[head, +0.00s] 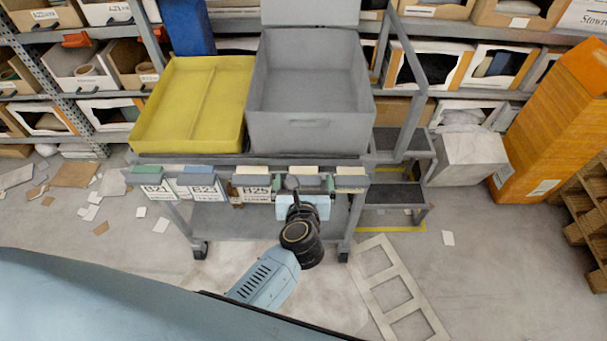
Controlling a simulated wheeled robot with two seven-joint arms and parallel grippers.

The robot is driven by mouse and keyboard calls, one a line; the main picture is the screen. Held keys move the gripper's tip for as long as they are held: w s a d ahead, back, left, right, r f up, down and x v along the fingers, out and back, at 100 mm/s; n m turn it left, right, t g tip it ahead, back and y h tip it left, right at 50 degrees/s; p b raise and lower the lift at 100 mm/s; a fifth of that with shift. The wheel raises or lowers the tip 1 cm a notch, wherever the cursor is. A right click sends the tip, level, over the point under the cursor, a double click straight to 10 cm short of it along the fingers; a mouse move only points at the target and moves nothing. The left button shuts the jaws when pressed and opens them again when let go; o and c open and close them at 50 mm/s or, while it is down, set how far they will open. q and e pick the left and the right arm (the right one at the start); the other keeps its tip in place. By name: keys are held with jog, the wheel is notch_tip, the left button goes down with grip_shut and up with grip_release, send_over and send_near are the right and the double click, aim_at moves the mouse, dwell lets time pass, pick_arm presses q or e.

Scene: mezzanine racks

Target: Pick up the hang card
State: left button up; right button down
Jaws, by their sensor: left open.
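Several white hang cards hang from coloured clips along the front rail of a grey cart (265,160). The card marked B21 (155,191) is at the left, the card B22 (202,190) beside it, and the card B25 (256,191) nearer the middle. I cannot tell which one the task means. My left gripper (309,184) is open at the front rail, just right of the B25 card, under a pale clip (304,170). The gripper and wrist hide what hangs directly behind them. My right gripper is not in view.
A yellow tray (140,137) and a grey bin (310,130) stand on the cart. A grey step ladder (402,195) is at its right, with an orange stack (550,120) beyond. A pale frame (433,318) and paper scraps lie on the floor. Shelves line the back.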

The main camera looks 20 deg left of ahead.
pick_arm(q)
jog(key=c, duration=1)
jog(key=shift+r, duration=0.1)
